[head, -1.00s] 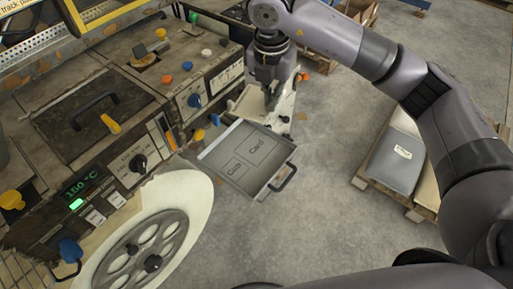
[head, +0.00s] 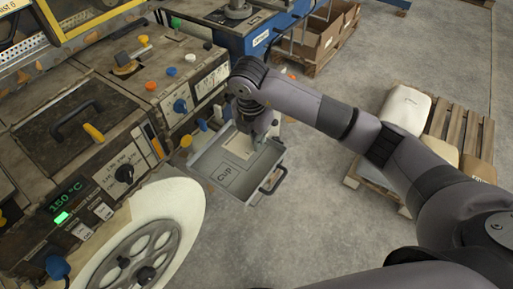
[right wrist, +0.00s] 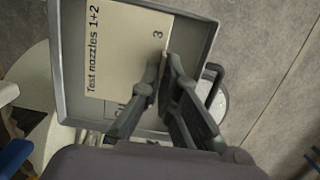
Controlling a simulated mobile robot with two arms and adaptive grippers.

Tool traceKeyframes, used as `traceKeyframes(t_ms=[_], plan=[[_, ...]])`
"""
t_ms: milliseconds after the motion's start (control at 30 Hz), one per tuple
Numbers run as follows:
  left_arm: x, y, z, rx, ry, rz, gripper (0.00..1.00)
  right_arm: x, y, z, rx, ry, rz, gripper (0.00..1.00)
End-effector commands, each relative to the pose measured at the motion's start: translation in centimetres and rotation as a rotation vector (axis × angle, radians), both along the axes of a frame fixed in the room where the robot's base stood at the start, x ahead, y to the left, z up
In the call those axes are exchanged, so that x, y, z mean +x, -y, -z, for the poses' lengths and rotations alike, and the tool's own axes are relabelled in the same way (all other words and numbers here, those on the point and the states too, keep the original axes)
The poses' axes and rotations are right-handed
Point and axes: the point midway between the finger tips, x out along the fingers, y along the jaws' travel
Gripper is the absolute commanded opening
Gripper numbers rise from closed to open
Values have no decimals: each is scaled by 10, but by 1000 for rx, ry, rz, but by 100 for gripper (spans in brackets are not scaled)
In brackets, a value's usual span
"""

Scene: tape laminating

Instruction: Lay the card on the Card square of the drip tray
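The cream card (head: 240,145) is over the Card square's end of the grey drip tray (head: 206,166) and hides that square's label. In the right wrist view the card (right wrist: 122,50) reads "Test nozzles 1+2" and a "3". My right gripper (head: 258,138) is at the card's right edge. Its fingertips (right wrist: 167,58) are close together with that edge between them. The card looks flat and close to the tray floor; I cannot tell whether it touches. The square marked Cup (head: 228,175) is bare. My left gripper is not in view.
The tray's black handle (head: 274,181) sticks out on the right. A worn machine panel with knobs (head: 125,173) stands to the left, and a large white reel (head: 180,205) is in front. Open concrete floor (head: 310,220) is on the right.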

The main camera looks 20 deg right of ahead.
Motion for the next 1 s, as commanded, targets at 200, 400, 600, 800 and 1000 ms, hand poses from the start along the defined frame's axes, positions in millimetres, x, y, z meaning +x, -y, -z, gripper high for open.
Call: traceKeyframes(t_ms=[200,400,600,800,1000], plan=[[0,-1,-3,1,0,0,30,-1,0,27,0,-4,0,0],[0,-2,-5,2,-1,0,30,0,-1,45,1,0,-1,0],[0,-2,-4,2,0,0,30,0,-1,46,1,0,-2,0],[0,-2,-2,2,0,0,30,0,0,49,1,1,-1,6],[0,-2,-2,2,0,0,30,0,0,48,1,1,-1,19]])
